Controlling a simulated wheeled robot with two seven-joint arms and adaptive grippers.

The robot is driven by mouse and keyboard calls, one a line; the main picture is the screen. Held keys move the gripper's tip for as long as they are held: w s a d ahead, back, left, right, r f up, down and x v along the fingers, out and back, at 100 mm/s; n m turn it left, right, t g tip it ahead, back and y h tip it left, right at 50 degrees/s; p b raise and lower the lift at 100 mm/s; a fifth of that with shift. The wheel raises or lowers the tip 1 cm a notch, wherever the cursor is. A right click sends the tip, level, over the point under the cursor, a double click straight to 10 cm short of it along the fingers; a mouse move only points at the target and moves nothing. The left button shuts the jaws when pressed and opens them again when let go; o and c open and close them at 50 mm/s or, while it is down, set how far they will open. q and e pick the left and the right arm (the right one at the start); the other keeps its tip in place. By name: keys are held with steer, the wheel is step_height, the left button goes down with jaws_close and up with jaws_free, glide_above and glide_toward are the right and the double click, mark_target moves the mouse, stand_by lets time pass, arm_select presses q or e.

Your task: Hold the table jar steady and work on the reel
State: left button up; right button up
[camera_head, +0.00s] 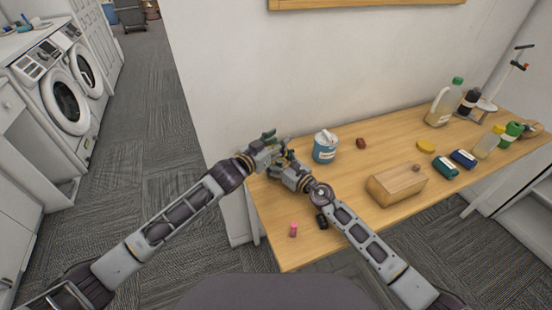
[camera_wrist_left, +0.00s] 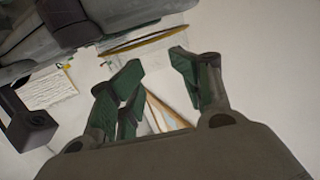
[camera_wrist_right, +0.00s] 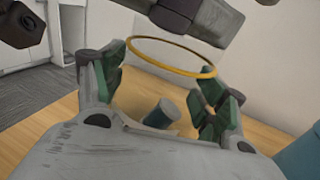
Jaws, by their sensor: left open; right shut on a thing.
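A clear jar with a thin gold rim (camera_wrist_right: 172,57) shows in the right wrist view between the fingers of my right gripper (camera_wrist_right: 163,78). I take it for the table jar. My right gripper (camera_head: 286,160) is shut on it. A blue-grey cylinder (camera_wrist_right: 163,112), perhaps the reel, shows tilted below the rim; I cannot tell whether it is inside or behind the clear wall. The gold rim also shows in the left wrist view (camera_wrist_left: 146,40). There my left gripper (camera_wrist_left: 155,85) is open in front of the jar. In the head view my left gripper (camera_head: 268,142) is close to the right one, hiding the jar.
A wooden box (camera_head: 397,187), a pink cylinder (camera_head: 293,230) and a dark red item (camera_head: 360,143) are nearby. Several bottles stand at the far right. The wall rises close behind.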

arm_select(q)
steer(key=shift+g+y, duration=0.3)
steer(key=shift+y, duration=0.1)
steer(key=f, duration=0.2)
steer(key=s+f, duration=0.1)
steer(key=f, duration=0.1)
steer(key=shift+a, duration=0.35)
arm_select(e)
steer(key=shift+s+a+r, duration=0.1)
steer(key=shift+a+r, duration=0.05)
steer(key=shift+r, duration=0.05)
steer(key=shift+o, duration=0.5)
steer(key=shift+w+d, duration=0.25)
steer(key=shift+w, duration=0.1)
steer(key=shift+f, duration=0.2)
steer(key=shift+c, duration=0.3)
arm_select(q)
steer(key=s+a+r, duration=0.5)
steer(key=s+a, duration=0.1)
steer(key=s, duration=0.2)
steer(key=shift+s+a+h, duration=0.2)
steer(key=shift+a+h, duration=0.1)
steer(key=shift+h, duration=0.1)
arm_select(e)
steer(key=shift+s+a, duration=0.1)
steer(key=shift+a, duration=0.05)
steer(key=o, duration=1.2)
steer(key=shift+o, duration=0.2)
